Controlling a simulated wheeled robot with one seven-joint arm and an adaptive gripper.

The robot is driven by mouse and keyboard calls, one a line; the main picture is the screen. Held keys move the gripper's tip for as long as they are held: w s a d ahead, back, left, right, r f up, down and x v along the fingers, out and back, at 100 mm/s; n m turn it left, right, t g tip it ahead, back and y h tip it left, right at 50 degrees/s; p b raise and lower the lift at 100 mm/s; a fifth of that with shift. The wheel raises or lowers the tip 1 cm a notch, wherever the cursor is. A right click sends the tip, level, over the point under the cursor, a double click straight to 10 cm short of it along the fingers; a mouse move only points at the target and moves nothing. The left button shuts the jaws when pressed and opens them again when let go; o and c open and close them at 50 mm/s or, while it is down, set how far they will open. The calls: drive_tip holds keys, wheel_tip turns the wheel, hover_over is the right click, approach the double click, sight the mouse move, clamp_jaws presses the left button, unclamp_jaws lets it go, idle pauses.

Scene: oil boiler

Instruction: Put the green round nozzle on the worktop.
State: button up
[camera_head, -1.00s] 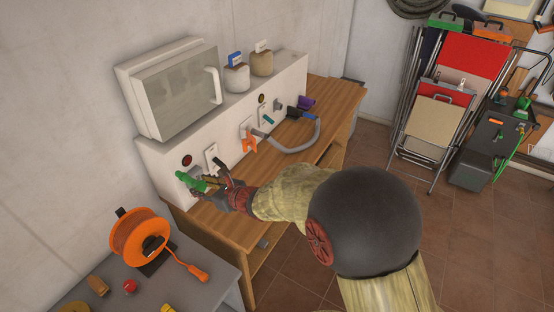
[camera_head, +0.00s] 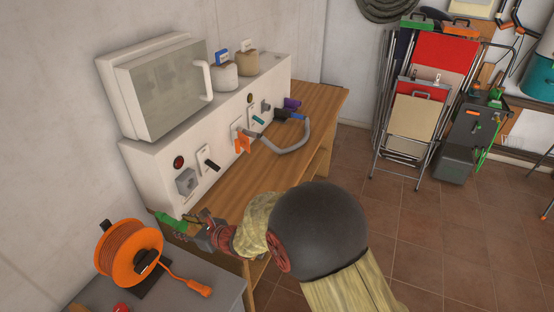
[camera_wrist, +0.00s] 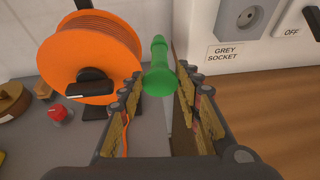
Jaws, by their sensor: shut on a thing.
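The green round nozzle (camera_head: 171,221) is held in my gripper (camera_head: 190,230) near the left end of the wooden worktop (camera_head: 238,188). In the wrist view the green nozzle (camera_wrist: 158,68) stands out between the two fingers, its round end toward the camera's far side. My gripper (camera_wrist: 160,90) is shut on it. The nozzle appears over the gap between the wooden top and the grey table; its exact height is hard to tell. Part of it is hidden by my fingers in the head view.
The white panel (camera_head: 150,160) with the grey socket (camera_head: 187,181) stands behind the wooden top. A grey hose (camera_head: 290,148) lies farther right. An orange cable reel (camera_head: 128,253) sits on the grey table (camera_head: 225,285). The wooden top's middle is clear.

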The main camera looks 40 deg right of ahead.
drive_tip(key=shift+f, duration=0.5)
